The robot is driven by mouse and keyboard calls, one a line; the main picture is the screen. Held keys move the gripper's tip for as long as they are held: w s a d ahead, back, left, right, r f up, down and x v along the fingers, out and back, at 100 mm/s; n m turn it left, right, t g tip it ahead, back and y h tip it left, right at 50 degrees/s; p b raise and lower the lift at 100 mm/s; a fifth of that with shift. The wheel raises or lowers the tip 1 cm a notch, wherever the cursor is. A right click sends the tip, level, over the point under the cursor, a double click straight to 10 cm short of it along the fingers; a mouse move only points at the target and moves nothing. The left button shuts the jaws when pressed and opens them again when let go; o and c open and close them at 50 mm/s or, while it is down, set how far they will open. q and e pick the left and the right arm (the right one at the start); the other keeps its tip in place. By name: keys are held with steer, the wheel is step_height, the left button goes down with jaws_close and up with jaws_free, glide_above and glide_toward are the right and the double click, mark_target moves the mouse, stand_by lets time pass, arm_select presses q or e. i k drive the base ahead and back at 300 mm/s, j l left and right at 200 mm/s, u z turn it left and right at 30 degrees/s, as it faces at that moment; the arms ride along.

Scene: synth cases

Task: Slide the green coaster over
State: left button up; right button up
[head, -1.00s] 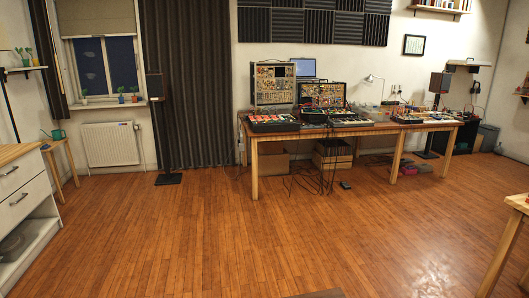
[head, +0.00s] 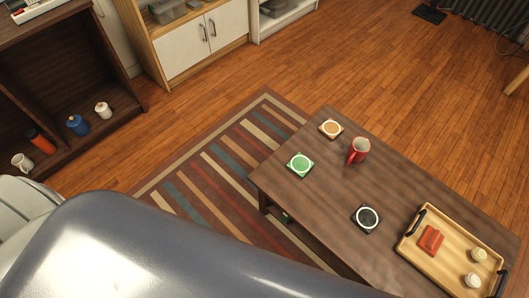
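The green coaster (head: 300,165) lies flat near the left edge of a dark wooden coffee table (head: 318,200) in the head view. It is a square with a pale ring and a green centre. An orange coaster (head: 331,128) lies above it near the table's far corner, and a black coaster (head: 367,218) lies lower right. Neither of my grippers shows in the view.
A wooden tray (head: 408,246) with dark handles, a red object (head: 431,240) and two small pale items sits at the table's right. A large grey rounded surface fills the lower left. A striped rug (head: 205,180) lies beside the table. Open floor (head: 380,60) lies beyond it.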

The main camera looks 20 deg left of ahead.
mark_target(300, 164)
steer(key=u, duration=0.2)
steer(key=i+j+z, duration=0.1)
steer(key=j+z, duration=0.8)
steer(key=j, duration=0.25)
